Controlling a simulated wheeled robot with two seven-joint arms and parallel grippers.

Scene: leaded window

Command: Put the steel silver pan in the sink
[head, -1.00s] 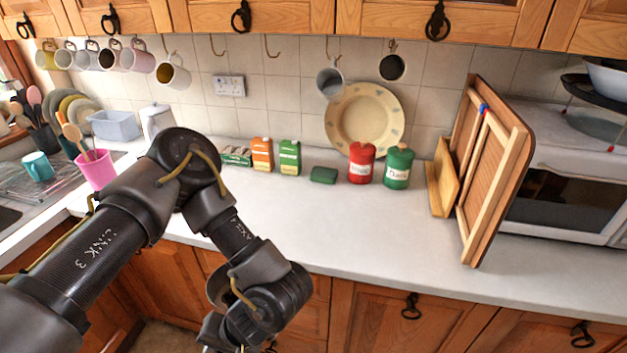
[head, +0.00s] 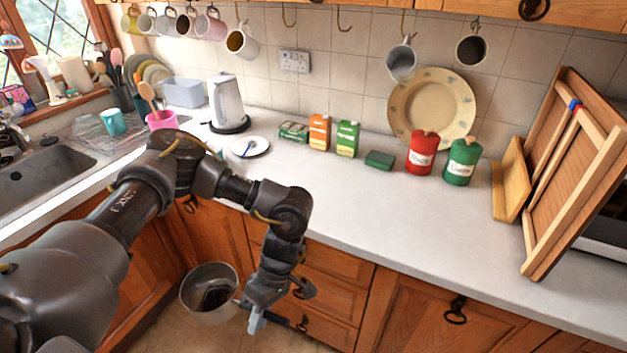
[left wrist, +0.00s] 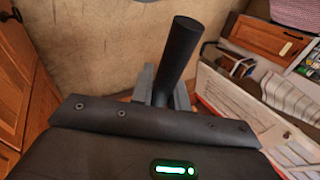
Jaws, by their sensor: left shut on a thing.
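The steel pan (head: 212,292) hangs low in front of the cabinet doors, below the worktop's edge, in the head view. Its open top shows a dark inside. My left gripper (head: 257,316) is shut on the pan's dark handle, to the right of the bowl. In the left wrist view the black handle (left wrist: 181,50) stands up between the fingers. The sink (head: 42,178) is set in the worktop at the far left, with its basin empty. My right gripper is not in view.
The drainer beside the sink carries a teal mug (head: 113,122). A pink pot (head: 161,120), a kettle (head: 227,103) and a white plate (head: 250,147) stand to its right. Wooden drawers (head: 318,290) are close to the pan. The front of the middle worktop is clear.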

